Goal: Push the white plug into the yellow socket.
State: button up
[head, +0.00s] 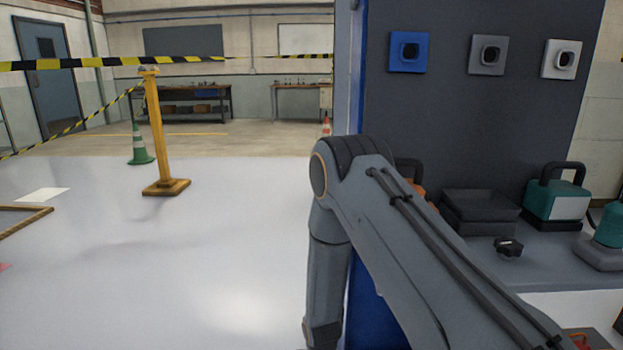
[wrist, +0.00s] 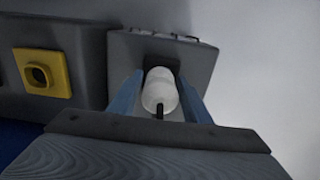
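In the wrist view the white plug (wrist: 160,91), a rounded white body with a short black cord end, sits between the two blue fingers of my gripper (wrist: 161,78). The fingers lie close against both sides of it, and I see no clear gap. The plug's far end is in front of a dark recess in a grey block; whether it touches the block is hidden. The yellow socket (wrist: 42,72), a square plate with a dark round opening, is to the left of my gripper, apart from the plug. My gripper is not in the head view.
In the head view, blue (head: 409,52), grey (head: 488,55) and white (head: 561,59) sockets sit on a dark panel. A grey tray (head: 480,211) and a teal case (head: 555,199) stand on the shelf below. A yellow post (head: 158,135) stands left on open floor.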

grip_shut()
jog(key=shift+r+p, duration=2.2)
jog(key=shift+r, duration=0.85)
notch_tip(320, 180, up, 11)
jog(key=p, duration=0.7)
jog(key=shift+p, duration=0.35)
